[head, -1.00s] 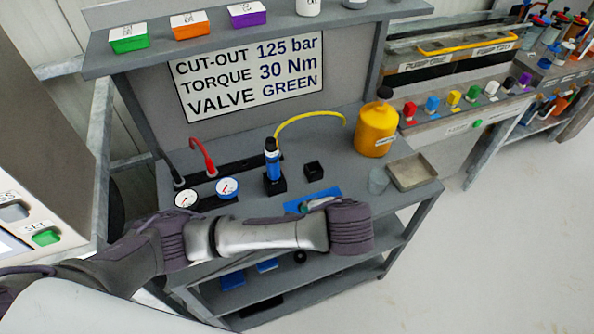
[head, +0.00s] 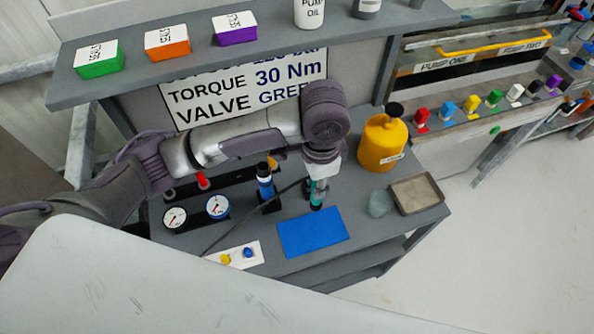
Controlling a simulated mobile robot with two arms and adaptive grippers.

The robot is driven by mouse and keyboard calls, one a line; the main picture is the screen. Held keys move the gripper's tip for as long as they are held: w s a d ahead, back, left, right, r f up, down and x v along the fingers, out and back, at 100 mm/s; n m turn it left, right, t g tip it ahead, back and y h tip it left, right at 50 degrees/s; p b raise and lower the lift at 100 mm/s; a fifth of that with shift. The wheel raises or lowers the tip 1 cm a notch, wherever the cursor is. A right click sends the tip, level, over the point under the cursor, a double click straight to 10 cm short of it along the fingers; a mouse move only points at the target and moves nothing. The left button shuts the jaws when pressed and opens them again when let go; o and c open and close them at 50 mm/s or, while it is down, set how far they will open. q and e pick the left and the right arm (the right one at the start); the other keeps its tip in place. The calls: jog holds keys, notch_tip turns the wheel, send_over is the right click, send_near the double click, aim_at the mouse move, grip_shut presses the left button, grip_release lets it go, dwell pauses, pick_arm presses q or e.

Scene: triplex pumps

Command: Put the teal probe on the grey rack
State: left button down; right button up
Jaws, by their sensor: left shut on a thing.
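The teal probe (head: 318,189) is upright under my left gripper (head: 321,172), which is shut on it. Its dark lower tip is just behind the blue mat (head: 312,232); I cannot tell whether it touches the bench. A thin dark line, perhaps its lead, runs from near the gripper down to the left. A dark rack (head: 238,176) runs along the back of the bench, partly hidden by my left arm; I cannot tell whether it is the grey rack. My right gripper is not in view.
A blue-topped tool in a black block (head: 266,188) stands just left of the probe. Two gauges (head: 218,206) are further left. A yellow bottle (head: 381,142), a clear cup (head: 380,204) and a shallow tray (head: 417,194) are at right. The blue mat is bare.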

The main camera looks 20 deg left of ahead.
pick_arm(q)
jog(key=w+a+f+p, duration=0.3)
jog(key=w+a+f, duration=0.3)
jog(key=f, duration=0.4)
jog(key=shift+w+a, duration=0.35)
jog(key=shift+a, duration=0.4)
jog(key=c, duration=1)
grip_release()
jog(key=shift+f, duration=0.1)
jog(key=shift+o, duration=0.3)
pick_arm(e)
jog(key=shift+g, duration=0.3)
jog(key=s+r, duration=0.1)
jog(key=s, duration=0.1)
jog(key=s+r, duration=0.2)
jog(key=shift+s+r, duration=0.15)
pick_arm(q)
notch_tip(320, 180, up, 12)
jog(key=b, duration=0.1)
jog(key=shift+b, duration=0.3)
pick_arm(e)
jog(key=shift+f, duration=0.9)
